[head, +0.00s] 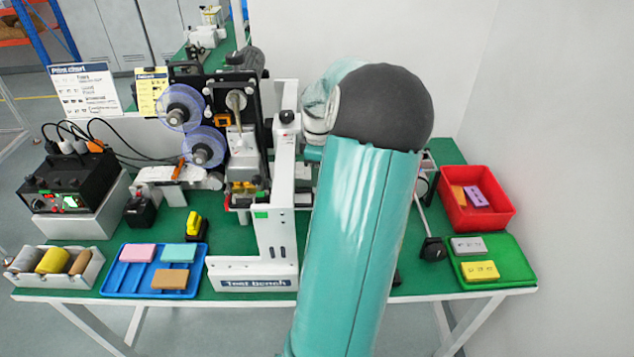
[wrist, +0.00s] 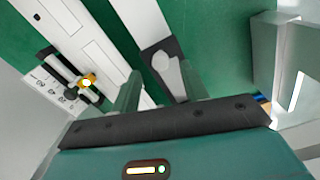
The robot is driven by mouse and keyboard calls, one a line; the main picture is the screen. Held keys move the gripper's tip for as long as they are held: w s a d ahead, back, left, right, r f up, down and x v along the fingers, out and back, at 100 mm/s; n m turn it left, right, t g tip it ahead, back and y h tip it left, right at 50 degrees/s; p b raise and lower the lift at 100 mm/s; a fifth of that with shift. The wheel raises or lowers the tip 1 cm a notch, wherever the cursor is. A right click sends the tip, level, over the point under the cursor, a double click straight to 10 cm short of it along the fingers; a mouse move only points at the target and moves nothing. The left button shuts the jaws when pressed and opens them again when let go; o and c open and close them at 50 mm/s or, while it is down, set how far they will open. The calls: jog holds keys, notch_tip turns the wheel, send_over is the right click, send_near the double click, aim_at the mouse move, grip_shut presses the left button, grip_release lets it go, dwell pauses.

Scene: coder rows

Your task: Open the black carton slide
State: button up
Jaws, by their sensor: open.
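In the wrist view, my gripper (wrist: 160,82) is open, with its two teal fingers apart. A black part with a grey rounded knob (wrist: 163,72) shows between and just beyond the fingers, at the end of a white bar. It may be the black carton slide, but I cannot tell for certain. I cannot tell whether a finger touches it; nothing is seen gripped. In the head view, my teal arm hides my gripper and the middle of the bench. A small black block (head: 433,249) at the end of a thin rod shows right of my arm.
The white test bench frame (head: 276,230) and coder machine (head: 238,110) stand left of my arm. A red bin (head: 492,222) and green tray (head: 515,262) lie right. A blue tray (head: 122,280) and black power unit (head: 70,182) are left. Green tabletop shows between them.

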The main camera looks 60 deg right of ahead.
notch_tip(320, 180, down, 4)
jog(key=shift+w+f, duration=0.1)
jog(key=shift+w, duration=0.05)
grip_shut()
